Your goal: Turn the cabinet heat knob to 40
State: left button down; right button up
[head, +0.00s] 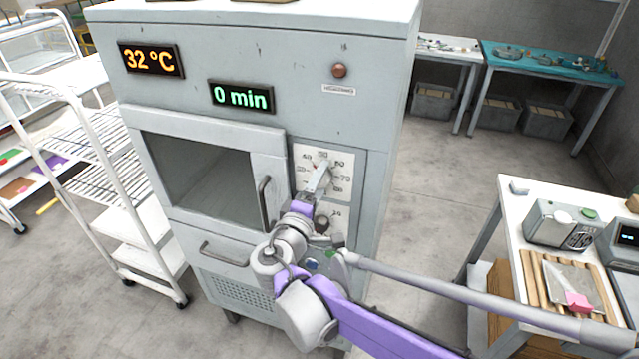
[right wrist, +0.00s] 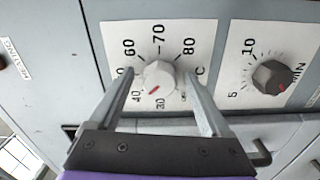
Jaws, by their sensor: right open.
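The heat knob (right wrist: 159,76) is pale with a red mark, on a white dial plate (right wrist: 205,40) in the right wrist view. The red mark points between 30 and 40. My right gripper (right wrist: 162,82) is open, one finger on each side of the knob; I cannot tell whether they touch it. In the head view my right gripper (head: 319,180) is at the heat dial (head: 340,158) on the grey cabinet (head: 290,50) and hides most of the knob. The temperature display (head: 151,61) reads 32 °C. My left gripper is not in view.
A dark timer knob (right wrist: 273,77) sits beside the heat dial. The time display (head: 241,97) reads 0 min. The cabinet door handle (head: 265,202) stands close to my right arm. A white rack (head: 110,170) is at left, and a worktable (head: 520,205) at right.

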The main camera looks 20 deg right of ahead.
jog(key=b+v, duration=0.1)
jog(key=v, duration=0.9)
jog(key=shift+s+a, duration=0.2)
jog(key=shift+s, duration=0.1)
jog(key=s+d+f+m+g+y, duration=0.2)
jog(key=s+d+f+g, duration=0.2)
jog(key=d+f, duration=0.25)
jog(key=s+d+f+m+g+y, duration=0.1)
jog(key=s+d+f+m+g, duration=0.1)
jog(key=s+d+f+g, duration=0.45)
jog(key=s+a+f+m+t+y, duration=0.1)
jog(key=s+a+f+m+y, duration=0.3)
jog(key=s+f+m+y, duration=0.2)
notch_tip(320, 180, down, 3)
jog(key=shift+a+r+y, duration=0.2)
jog(key=shift+a+y, duration=0.05)
jog(key=shift+y, duration=0.25)
jog(key=shift+s, duration=0.15)
